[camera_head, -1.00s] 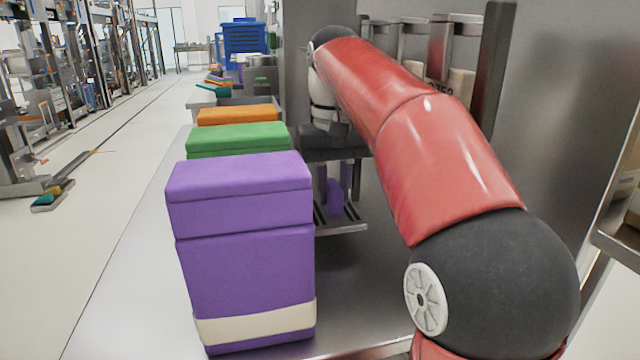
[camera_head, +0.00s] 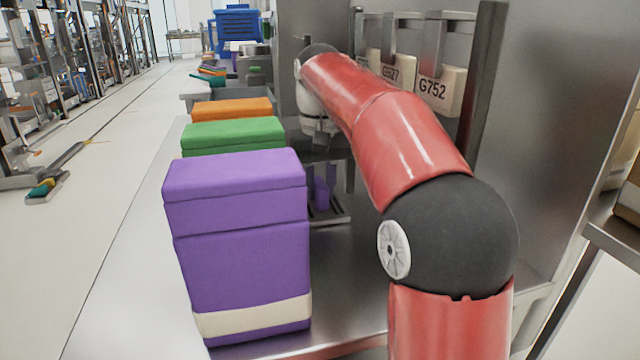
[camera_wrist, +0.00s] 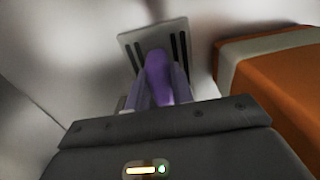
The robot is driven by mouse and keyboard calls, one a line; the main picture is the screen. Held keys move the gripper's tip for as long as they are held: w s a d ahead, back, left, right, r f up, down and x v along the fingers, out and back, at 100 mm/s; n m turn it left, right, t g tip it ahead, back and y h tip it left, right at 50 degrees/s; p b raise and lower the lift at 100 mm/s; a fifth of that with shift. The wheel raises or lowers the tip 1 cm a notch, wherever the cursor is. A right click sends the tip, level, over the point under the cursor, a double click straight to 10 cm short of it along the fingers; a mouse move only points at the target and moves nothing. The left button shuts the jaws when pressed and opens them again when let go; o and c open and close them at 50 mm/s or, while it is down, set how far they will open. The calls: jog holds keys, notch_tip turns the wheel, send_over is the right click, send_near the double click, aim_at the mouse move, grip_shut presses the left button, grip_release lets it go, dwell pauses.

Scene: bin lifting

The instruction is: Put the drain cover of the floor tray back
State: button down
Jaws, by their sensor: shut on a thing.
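The drain cover (camera_wrist: 187,38) is a pale slotted plate with a purple upright grip (camera_wrist: 158,72). My gripper (camera_wrist: 158,96) is shut on this purple grip, with a finger on each side. In the head view the cover (camera_head: 333,218) shows low over the grey metal surface, right of the coloured bins, with the purple grip (camera_head: 321,193) between my fingers. I cannot tell whether the plate touches what is below it. The floor tray and its drain opening cannot be made out.
A purple bin (camera_head: 240,260), a green bin (camera_head: 232,136) and an orange bin (camera_head: 232,109) stand in a row left of my arm. The orange bin (camera_wrist: 270,85) is close on the right in the wrist view. A metal wall panel (camera_head: 550,110) rises on the right.

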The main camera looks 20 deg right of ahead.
jog(key=shift+f, duration=0.15)
jog(key=c, duration=1.2)
grip_release()
